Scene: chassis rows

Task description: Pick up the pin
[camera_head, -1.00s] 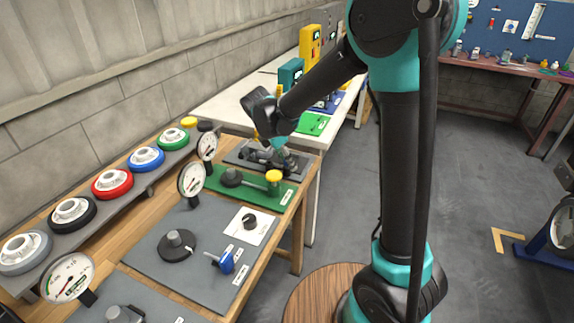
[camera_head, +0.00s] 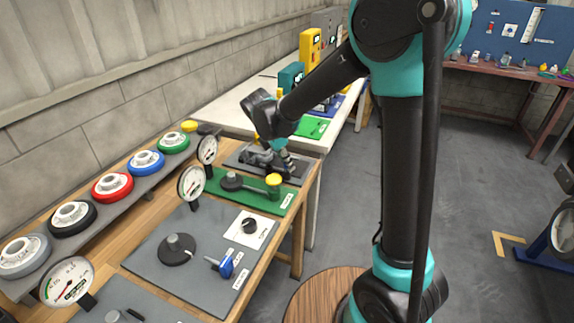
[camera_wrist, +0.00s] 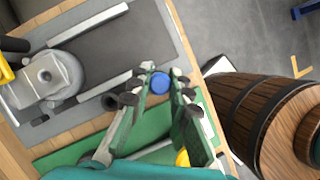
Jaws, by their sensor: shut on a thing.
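The pin shows as a round blue head (camera_wrist: 160,83) between my fingertips in the wrist view. My gripper (camera_wrist: 158,88) is shut on it. Its shaft is hidden below the head. In the head view my gripper (camera_head: 284,160) is over the right side of the dark grey plate at the far end of the wooden bench, and its fingers hide the pin there. I cannot tell whether the pin's lower end touches the plate.
A grey metal fixture (camera_wrist: 45,80) is on the plate to the left in the wrist view. A wooden barrel (camera_wrist: 255,105) stands on the floor at right. A green board with a yellow-capped post (camera_head: 273,181) lies nearer on the bench. Gauges stand along the bench.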

